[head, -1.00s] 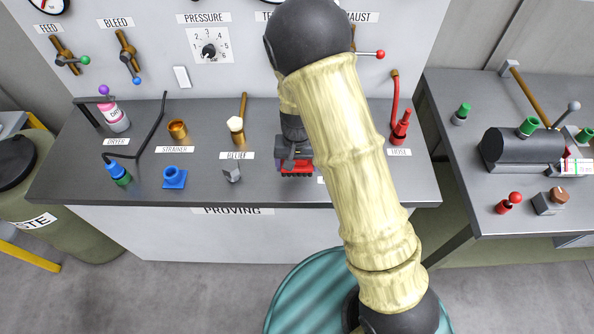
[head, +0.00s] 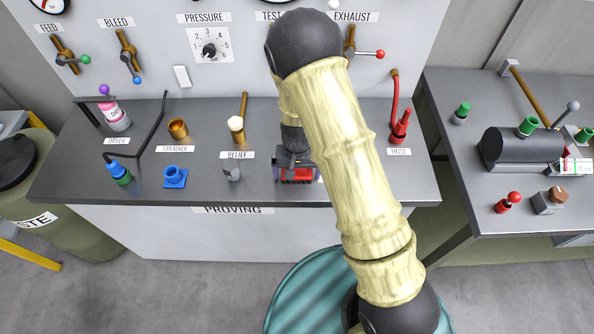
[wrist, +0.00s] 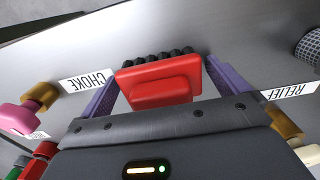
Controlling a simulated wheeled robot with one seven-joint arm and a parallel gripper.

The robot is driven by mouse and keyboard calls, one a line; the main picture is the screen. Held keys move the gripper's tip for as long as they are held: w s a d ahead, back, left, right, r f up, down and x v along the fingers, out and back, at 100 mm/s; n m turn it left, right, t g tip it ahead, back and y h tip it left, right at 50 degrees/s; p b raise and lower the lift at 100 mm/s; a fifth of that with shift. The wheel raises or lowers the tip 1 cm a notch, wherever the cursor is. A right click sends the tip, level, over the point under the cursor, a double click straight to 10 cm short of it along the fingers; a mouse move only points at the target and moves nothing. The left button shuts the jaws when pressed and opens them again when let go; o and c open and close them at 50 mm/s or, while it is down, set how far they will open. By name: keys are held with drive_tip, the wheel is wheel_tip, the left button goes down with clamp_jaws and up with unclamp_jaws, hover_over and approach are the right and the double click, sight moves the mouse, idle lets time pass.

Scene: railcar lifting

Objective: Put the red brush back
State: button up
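The red brush (wrist: 160,80) has a red block body and a row of black bristles. In the wrist view it sits between the two purple fingers of my gripper (wrist: 162,68), with its wide part at the fingertips. My gripper looks shut on it. In the head view the brush (head: 298,176) is low over the front of the bench (head: 100,175), right of the RELIEF label (head: 237,155). The bristles face away from the wrist camera. I cannot tell whether they touch the bench top. My arm hides part of the bench to the right.
A brass piece with a white knob (head: 236,127) stands behind. A red hose fitting (head: 400,130) is at the right. The CHOKE label (wrist: 88,81) shows in the wrist view.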

wheel_tip(320, 180, up, 12)
drive_tip(key=shift+r+b, duration=0.2)
drive_tip(key=shift+b, duration=0.65)
idle(0.5)
drive_tip(key=s+d+r+t, duration=0.1)
drive_tip(key=s+d+r, duration=0.2)
drive_tip(key=s+d, duration=0.3)
drive_tip(key=s+d+r+t, duration=0.1)
drive_tip(key=s+d+r, duration=0.3)
drive_tip(key=s+d, duration=0.2)
drive_tip(key=shift+s+d+t, duration=0.15)
drive_tip(key=shift+d+t, duration=0.15)
drive_tip(key=shift+d, duration=0.5)
